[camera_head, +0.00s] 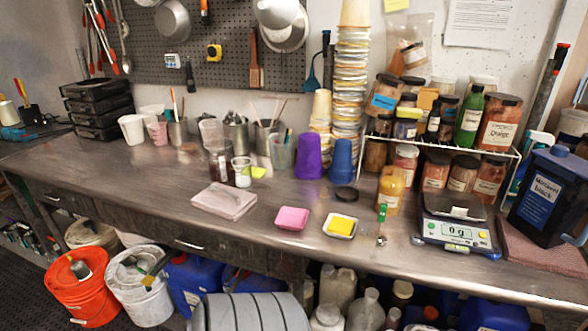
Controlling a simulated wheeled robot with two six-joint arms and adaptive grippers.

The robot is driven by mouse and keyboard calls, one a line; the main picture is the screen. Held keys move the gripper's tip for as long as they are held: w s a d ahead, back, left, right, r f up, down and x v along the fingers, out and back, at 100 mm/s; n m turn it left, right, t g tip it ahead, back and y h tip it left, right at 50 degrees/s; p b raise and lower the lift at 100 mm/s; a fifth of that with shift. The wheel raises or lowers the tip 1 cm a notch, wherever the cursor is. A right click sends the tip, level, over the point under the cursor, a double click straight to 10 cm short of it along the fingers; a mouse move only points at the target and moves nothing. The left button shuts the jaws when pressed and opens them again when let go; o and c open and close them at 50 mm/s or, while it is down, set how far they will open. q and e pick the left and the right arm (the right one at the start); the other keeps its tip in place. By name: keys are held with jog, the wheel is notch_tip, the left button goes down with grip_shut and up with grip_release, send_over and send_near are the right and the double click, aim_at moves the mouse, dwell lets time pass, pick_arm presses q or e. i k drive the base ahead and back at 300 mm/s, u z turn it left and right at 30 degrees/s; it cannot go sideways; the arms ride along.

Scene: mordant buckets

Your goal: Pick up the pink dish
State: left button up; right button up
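The pink dish (292,218) is a small, bright pink, rounded rectangular thing lying flat near the front edge of the metal workbench (150,185). It stands apart from its neighbours, and nothing covers it. A small white dish (331,230) with a yellow block (343,225) in it is just to its right. A larger pale pink flat slab or tray (224,200) lies to its left. Neither of my grippers is in view.
Purple (308,158) and blue (341,160) cups and a dark round lid (347,193) stand behind. A scale (456,236) reading 0 g, a wire rack of jars (455,145) and a dark blue bucket (546,195) occupy the right. The bench's left front is clear.

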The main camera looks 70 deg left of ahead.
aim_at(288, 218)
jog(key=u, duration=0.85)
jog(key=i, duration=0.85)
jog(key=u, duration=0.95)
